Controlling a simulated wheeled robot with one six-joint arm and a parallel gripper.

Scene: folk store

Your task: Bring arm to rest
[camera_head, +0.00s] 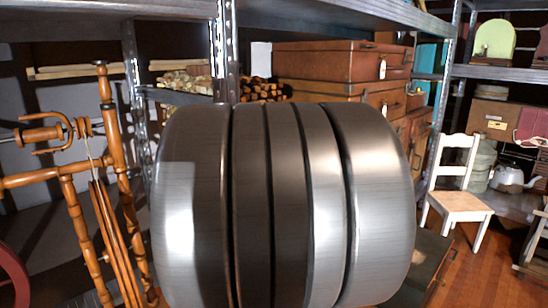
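A large grey metal cylinder with dark grooves fills the middle of the head view. It is part of my own arm, close to the camera. My gripper does not show in this view, so whether it is open or shut is hidden. The arm part blocks the view of the lower middle of the scene.
A wooden spinning wheel (112,160) stands at the left. Metal shelving (224,55) rises behind my arm, with stacked brown suitcases (340,62) on it. A white chair (456,190) with a wooden seat stands at the right. Some wooden floor (485,280) is clear there.

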